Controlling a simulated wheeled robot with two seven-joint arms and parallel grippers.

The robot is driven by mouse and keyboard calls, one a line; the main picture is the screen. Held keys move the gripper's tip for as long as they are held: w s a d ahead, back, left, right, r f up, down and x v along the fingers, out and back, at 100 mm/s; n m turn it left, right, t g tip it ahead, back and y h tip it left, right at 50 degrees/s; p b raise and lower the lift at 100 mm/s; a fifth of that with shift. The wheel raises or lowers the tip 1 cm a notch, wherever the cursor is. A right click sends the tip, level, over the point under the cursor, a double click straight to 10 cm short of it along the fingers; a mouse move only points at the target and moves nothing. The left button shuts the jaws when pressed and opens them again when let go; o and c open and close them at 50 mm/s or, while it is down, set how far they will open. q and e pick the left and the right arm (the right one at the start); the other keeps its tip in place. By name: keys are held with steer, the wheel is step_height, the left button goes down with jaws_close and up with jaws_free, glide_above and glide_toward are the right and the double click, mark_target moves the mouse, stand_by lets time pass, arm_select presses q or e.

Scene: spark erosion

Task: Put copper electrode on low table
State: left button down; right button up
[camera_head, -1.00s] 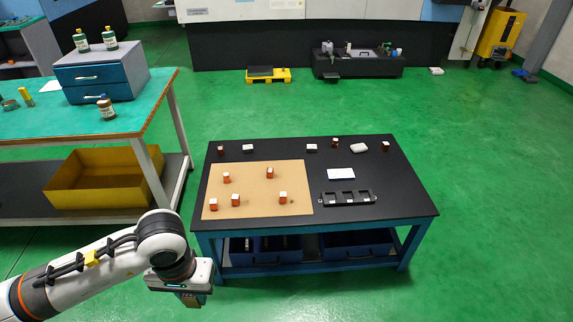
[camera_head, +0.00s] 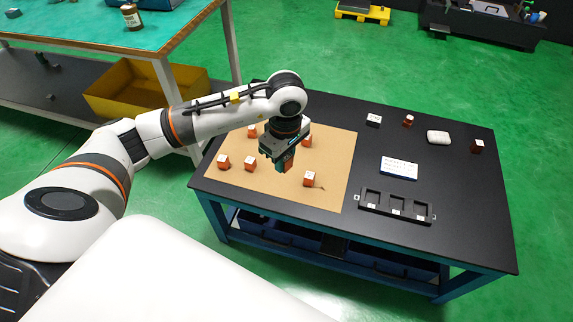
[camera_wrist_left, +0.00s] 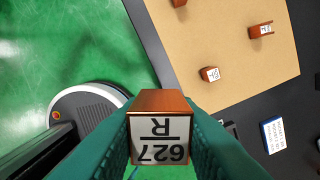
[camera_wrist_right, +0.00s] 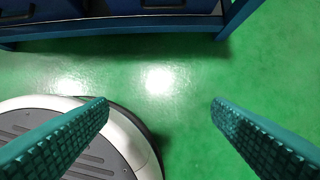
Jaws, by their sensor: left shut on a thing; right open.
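My left gripper (camera_head: 285,163) is shut on a copper electrode (camera_wrist_left: 160,128), a copper-coloured block whose white end label reads 627 and R. In the head view the gripper points down over the tan mat (camera_head: 340,150) on the low table (camera_head: 465,190), which has a black top and blue frame. Whether the held block touches the mat cannot be told. Several similar copper blocks stand on the mat, one left of the gripper (camera_head: 223,162) and one to its right (camera_head: 310,178). My right gripper (camera_wrist_right: 160,125) is open and empty above the green floor, facing the blue table frame.
A black tray with pockets (camera_head: 397,206), a blue-and-white card (camera_head: 399,167) and a white lump (camera_head: 438,138) lie right of the mat. More small blocks stand along the far edge. The table's right front is bare. A teal workbench (camera_head: 70,45) with a yellow bin (camera_head: 110,103) stands at left.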

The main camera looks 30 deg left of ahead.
arm_select(q)
steer(key=w+a+f+n+b, duration=0.5)
steer(key=f+n+b, duration=0.35)
steer(key=n, duration=0.25)
steer(key=n+b, duration=0.4)
steer(key=n, duration=0.3)
glide_above(277, 183)
step_height(277, 183, down, 4)
steer(key=f, duration=0.1)
step_height(277, 183, down, 5)
steer(key=shift+a+r+b, duration=0.1)
steer(key=shift+b, duration=0.7)
step_height(277, 183, down, 4)
steer(key=shift+f+b, duration=0.1)
steer(key=shift+b, duration=0.5)
arm_select(e)
steer(key=w+a+r+t+y, duration=0.1)
steer(key=w+r+t, duration=0.4)
steer(key=r, duration=0.6)
steer(key=w+a+r+t+y, duration=0.1)
steer(key=w+a+r+t, duration=0.2)
steer(key=r, duration=0.9)
steer(key=w+t, duration=0.2)
steer(key=w, duration=0.2)
steer(key=shift+w+r+t+y, duration=0.2)
steer(key=shift+r+t+y, duration=0.05)
steer(key=shift+t+y, duration=0.05)
